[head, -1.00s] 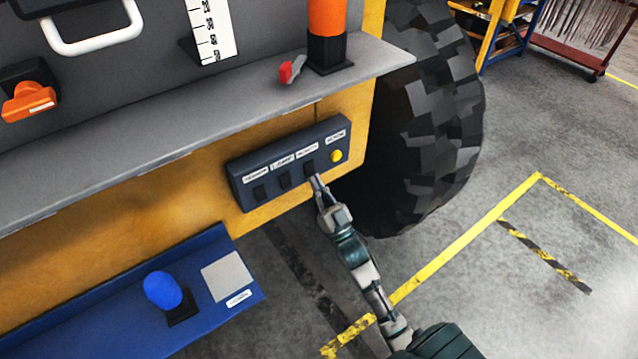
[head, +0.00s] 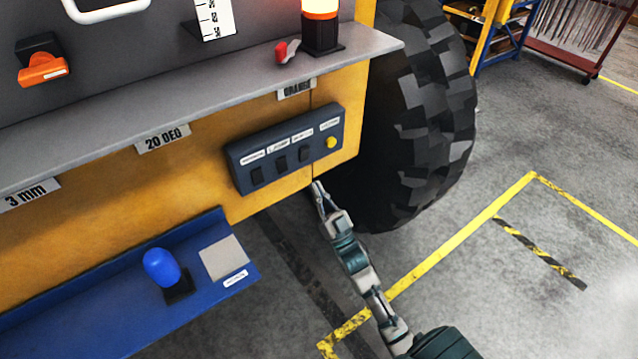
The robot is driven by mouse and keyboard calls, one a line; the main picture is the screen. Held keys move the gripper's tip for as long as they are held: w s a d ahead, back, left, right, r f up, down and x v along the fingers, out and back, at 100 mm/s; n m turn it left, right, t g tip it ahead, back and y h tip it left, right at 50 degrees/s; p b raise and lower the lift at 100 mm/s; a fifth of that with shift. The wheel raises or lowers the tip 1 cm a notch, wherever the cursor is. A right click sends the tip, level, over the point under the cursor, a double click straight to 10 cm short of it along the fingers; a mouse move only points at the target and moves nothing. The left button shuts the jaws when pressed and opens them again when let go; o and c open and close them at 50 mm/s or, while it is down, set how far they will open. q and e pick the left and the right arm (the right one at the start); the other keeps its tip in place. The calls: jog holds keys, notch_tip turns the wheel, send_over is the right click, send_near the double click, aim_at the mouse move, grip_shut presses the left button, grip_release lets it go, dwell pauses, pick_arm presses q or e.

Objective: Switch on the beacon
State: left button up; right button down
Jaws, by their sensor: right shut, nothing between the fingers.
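The beacon (head: 321,22) stands on a black base on the grey ledge at the top, cut off by the picture edge. It glows bright orange-white. A dark switch panel (head: 240,158) is on the yellow side below the ledge, with three black rocker switches, a yellow button (head: 331,143) and white labels too small to read surely. The right-hand rocker switch (head: 304,153) shows uncovered. My right gripper (head: 317,188) is shut and empty, just below the panel and apart from it. My left gripper is not in view.
A large black tyre (head: 425,120) stands right of the panel. A blue tray (head: 110,310) holding a blue knob (head: 161,268) juts out at lower left. An orange-handled switch (head: 42,68) and a red lever (head: 283,52) are above. Floor at right is open.

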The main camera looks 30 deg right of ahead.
jog(key=s+d+f+b, duration=0.2)
jog(key=s+f, duration=0.2)
jog(key=f, duration=0.3)
jog(key=w+f+m+g+h, duration=0.25)
jog(key=f+g, duration=0.45)
jog(key=f, duration=1.9)
jog(key=s+a+f+n+g, duration=0.1)
jog(key=s+a+f+g, duration=0.15)
jog(key=f, duration=0.75)
jog(key=s+a+f+g, duration=0.1)
jog(key=s+f+g, duration=0.25)
jog(key=f, duration=0.55)
jog(key=s+a+f+n+g, duration=0.15)
jog(key=s+f+g, duration=0.35)
jog(key=s+f, duration=1)
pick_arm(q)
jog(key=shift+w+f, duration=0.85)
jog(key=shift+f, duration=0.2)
pick_arm(e)
jog(key=s+a+f+g, duration=0.1)
jog(key=s+f+g, duration=0.2)
jog(key=s, duration=0.8)
jog(key=s+f+n+g, duration=0.1)
jog(key=s+f+g, duration=0.2)
jog(key=s, duration=0.9)
notch_tip(320, 180, down, 4)
jog(key=shift+a+r+g, duration=0.25)
jog(key=shift+a+g, duration=0.15)
